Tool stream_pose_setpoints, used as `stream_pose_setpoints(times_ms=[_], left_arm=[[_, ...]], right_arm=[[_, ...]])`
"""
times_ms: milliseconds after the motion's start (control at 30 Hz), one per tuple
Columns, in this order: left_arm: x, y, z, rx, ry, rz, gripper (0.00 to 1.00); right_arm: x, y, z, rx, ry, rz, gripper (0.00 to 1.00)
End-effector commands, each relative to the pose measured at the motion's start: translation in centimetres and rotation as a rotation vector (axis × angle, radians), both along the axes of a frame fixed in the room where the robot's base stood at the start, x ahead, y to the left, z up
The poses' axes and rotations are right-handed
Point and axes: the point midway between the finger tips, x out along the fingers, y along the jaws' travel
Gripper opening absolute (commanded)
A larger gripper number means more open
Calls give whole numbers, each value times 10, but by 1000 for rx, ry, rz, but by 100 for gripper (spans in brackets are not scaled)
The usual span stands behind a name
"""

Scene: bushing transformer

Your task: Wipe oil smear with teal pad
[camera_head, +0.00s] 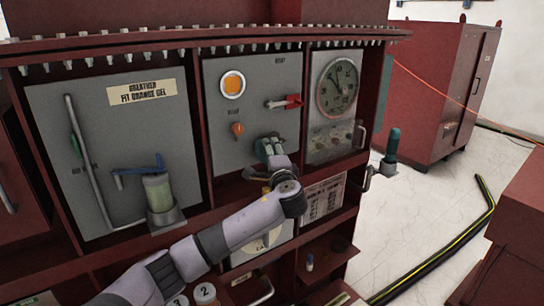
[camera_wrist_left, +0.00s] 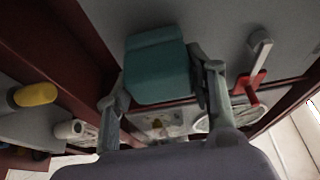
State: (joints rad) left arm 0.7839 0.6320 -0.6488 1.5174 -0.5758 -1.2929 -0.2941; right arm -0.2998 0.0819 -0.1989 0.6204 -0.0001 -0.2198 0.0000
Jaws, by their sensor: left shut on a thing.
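My left gripper (camera_head: 270,152) is in front of the middle grey panel (camera_head: 222,92), near its lower right part. In the left wrist view my left gripper (camera_wrist_left: 165,90) is shut on the teal pad (camera_wrist_left: 157,66), a rounded block between the two fingers. The pad (camera_head: 266,147) shows small and partly hidden by the gripper in the head view. The pad is close to the grey panel; I cannot tell whether it touches. I cannot make out an oil smear in either view. My right gripper is not in view.
A red-handled lever (camera_head: 288,102), an orange knob (camera_head: 237,129) and an orange lamp (camera_head: 232,85) are on the middle panel. A round gauge (camera_head: 338,86) is to the right. A breather jar (camera_head: 158,192) stands at left. A dark red shelf edge lies below the panel.

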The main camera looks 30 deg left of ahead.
Motion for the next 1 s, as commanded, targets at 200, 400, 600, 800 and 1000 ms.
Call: stream_pose_setpoints(times_ms=[200,400,600,800,1000], left_arm=[[2,4,1,0,-1,0,27],[3,8,1,0,-1,0,27],[6,8,0,-1,-2,0,27],[21,0,-1,-2,-2,-1,27],[35,-6,-1,-1,-1,0,27]], right_arm=[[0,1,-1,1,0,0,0],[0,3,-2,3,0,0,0],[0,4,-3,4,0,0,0],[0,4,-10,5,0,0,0],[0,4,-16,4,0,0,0]])
